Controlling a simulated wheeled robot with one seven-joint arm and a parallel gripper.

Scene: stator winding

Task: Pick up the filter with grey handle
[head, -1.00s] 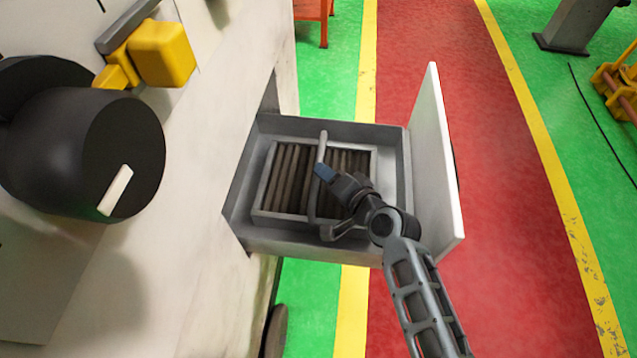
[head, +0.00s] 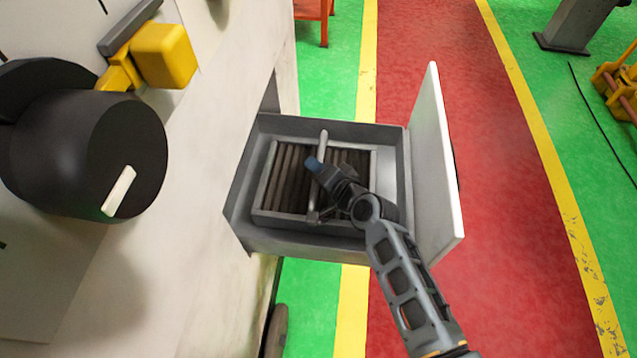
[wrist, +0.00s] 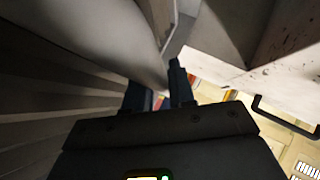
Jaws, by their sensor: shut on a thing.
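The filter (head: 286,178) is a rectangular frame with brown slats, lying inside the open drawer (head: 385,132). Its grey handle (head: 323,146) is a bar running across the top of the frame. My gripper (head: 315,168) reaches in from the lower right and is shut on the handle near its middle. In the wrist view, the dark fingers (wrist: 160,92) are against the pale grey handle (wrist: 110,35), with the slats to the left. My gripper hides part of the handle and of the slats on the right.
The white drawer front (head: 436,160) stands upright just right of my arm. The white machine body (head: 185,220) is on the left, with a black cylinder (head: 90,150) and a yellow block (head: 163,54). The red walkway (head: 500,270) on the right is clear.

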